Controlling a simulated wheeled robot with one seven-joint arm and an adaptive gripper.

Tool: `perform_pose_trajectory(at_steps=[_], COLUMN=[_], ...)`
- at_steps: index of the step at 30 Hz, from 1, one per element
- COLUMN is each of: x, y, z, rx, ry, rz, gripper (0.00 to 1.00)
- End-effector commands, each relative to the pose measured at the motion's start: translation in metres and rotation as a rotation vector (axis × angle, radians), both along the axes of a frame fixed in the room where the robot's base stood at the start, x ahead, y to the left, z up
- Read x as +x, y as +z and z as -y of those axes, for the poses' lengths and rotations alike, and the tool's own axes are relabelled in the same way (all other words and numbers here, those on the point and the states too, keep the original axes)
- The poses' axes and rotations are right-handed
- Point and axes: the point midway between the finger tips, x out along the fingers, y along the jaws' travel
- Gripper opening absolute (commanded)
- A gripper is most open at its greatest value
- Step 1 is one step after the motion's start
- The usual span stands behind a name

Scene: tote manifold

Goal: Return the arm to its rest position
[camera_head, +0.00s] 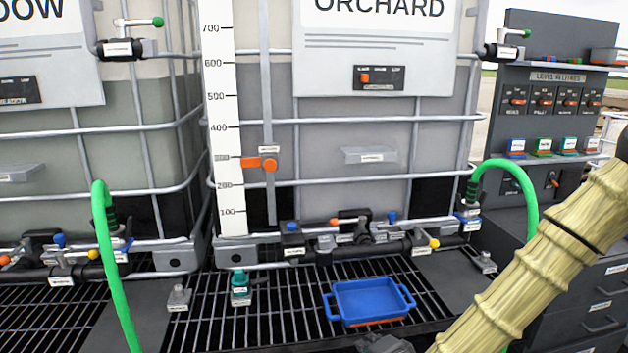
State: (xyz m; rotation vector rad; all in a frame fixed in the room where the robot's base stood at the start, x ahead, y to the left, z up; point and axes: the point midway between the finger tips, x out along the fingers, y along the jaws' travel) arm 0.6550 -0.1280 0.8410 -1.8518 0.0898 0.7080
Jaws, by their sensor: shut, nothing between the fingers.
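My arm (538,262), in a ribbed cream sleeve with a dark band, slants from the right edge down to the bottom edge, right of centre. Its far end runs out of the picture, and I see no fingertips. A dark grey piece (385,344) shows at the bottom edge just left of the sleeve; I cannot tell whether it belongs to my gripper. The arm hides part of the right-hand bench and the grating's right end.
A blue tray (372,299) lies on the grating (290,314), left of my arm. Green hoses (107,245) loop at both sides; the right one (531,205) passes close to the sleeve. Caged totes with valves stand behind. A dark drawer cabinet (602,302) stands at right.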

Motion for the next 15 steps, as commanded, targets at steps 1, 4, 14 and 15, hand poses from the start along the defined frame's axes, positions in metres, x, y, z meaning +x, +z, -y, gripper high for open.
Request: perform_pose_trajectory(at_steps=[1,4,14,15], x=[-0.014,-0.046,-0.181,-0.199], y=[-0.023,-0.071,-0.201,-0.213], z=[0.001,0.004,0.037,0.043], rx=[-0.047,-0.153,-0.483,-0.520], ry=[0.030,0.104,0.422,0.468], rz=[-0.044,-0.134,-0.438,-0.475], gripper=[0.00,0.00,0.00,0.00])
